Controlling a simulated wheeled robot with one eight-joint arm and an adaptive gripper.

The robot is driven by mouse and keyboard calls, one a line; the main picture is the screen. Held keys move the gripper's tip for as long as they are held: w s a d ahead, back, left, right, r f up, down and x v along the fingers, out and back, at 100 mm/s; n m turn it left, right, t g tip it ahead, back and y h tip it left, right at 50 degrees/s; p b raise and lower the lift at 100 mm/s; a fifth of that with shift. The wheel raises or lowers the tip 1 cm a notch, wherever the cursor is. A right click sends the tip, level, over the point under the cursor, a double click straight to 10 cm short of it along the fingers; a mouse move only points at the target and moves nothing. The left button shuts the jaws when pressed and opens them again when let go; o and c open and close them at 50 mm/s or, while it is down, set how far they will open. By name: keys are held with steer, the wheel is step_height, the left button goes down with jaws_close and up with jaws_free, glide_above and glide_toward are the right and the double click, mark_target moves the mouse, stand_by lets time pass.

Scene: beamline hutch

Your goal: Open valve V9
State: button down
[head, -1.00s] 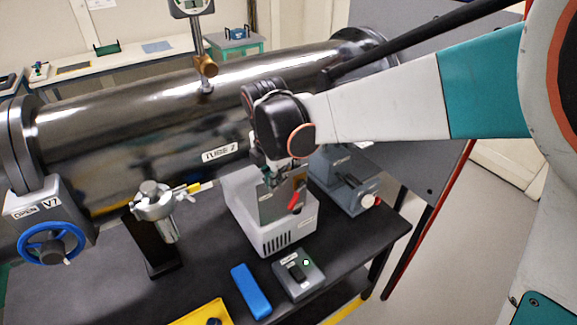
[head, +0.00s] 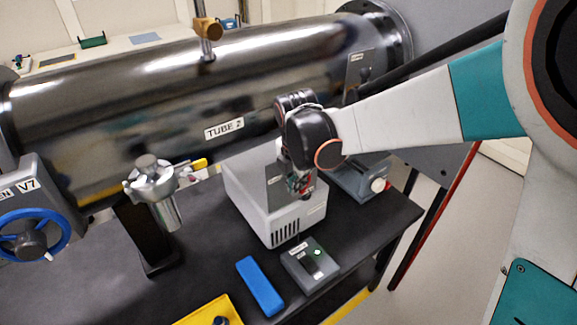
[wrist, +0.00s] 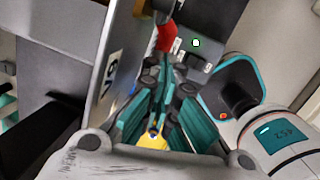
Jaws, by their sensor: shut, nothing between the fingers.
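The red lever (wrist: 166,36) shows in the wrist view beside an upright grey plate (wrist: 118,60). The plate carries a label that seems to read V9, seen upside down. My gripper, with teal fingers in the wrist view (wrist: 163,82), is shut and empty. Its tips are close to the lever; I cannot tell whether they touch.
The light grey box (head: 290,228) stands on the black bench (head: 95,280). A control box (head: 310,265) with a green light and a blue block (head: 260,287) lie in front. The blue V7 handwheel (head: 35,235) is at left. The large steel tube (head: 130,120) runs behind.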

mark_target(304, 191)
steer(key=shift+w+d+f, duration=0.1)
steer(key=shift+f+t+h+b, duration=0.5)
steer(key=shift+f+h, duration=0.05)
steer(key=shift+h, duration=0.15)
stand_by(0.4)
steer(key=shift+w+d+f+t+h+b, duration=0.1)
steer(key=shift+d+f+t+h+b, duration=0.05)
steer(key=shift+f+t+h+b, duration=0.35)
steer(key=shift+w+d+f+t+h+b, duration=0.15)
steer(key=shift+f+t+h+b, duration=0.15)
steer(key=shift+f+h+b, duration=0.25)
steer(key=shift+w+d+f, duration=0.3)
steer(key=shift+d+f, duration=0.05)
steer(key=shift+d, duration=0.2)
steer(key=shift+d+f, duration=0.1)
